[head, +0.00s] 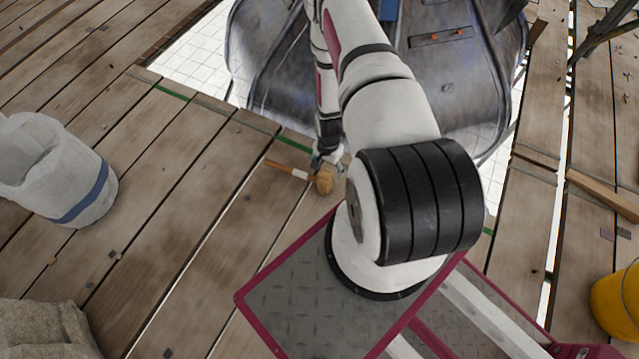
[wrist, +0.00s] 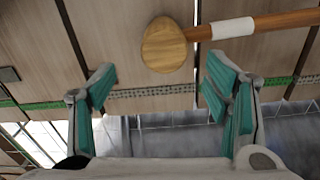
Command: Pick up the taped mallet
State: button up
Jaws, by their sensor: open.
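The taped mallet (head: 298,174) lies on the wooden planks, with its round wooden head at the right and its handle pointing left in the head view. In the wrist view the wooden head (wrist: 164,46) is at top centre, and the handle with a band of white tape (wrist: 233,29) runs off to the right. My gripper (head: 325,157) is beside the mallet's head in the head view. In the wrist view my gripper (wrist: 158,82) is open and empty, its teal fingers spread, with the mallet head beyond the gap between the fingertips.
A white bucket with a blue band (head: 85,190) stands at left, and a sack (head: 40,330) lies at lower left. A yellow bucket (head: 617,303) is at lower right. A large grey metal structure (head: 275,75) rises beyond an open deck edge marked with green (head: 175,94).

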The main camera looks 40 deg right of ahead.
aim_at(325, 177)
jog(key=shift+w+a+f+b, duration=0.1)
jog(key=shift+a+f+b, duration=0.1)
jog(key=shift+f+b, duration=1.1)
jog(key=shift+w+a+f+b, duration=0.15)
jog(key=shift+f+b, duration=0.3)
jog(key=shift+f, duration=1.6)
jog(key=shift+r, duration=0.1)
jog(key=c, duration=1.4)
jog(key=shift+o, duration=0.2)
jog(key=shift+r, duration=0.15)
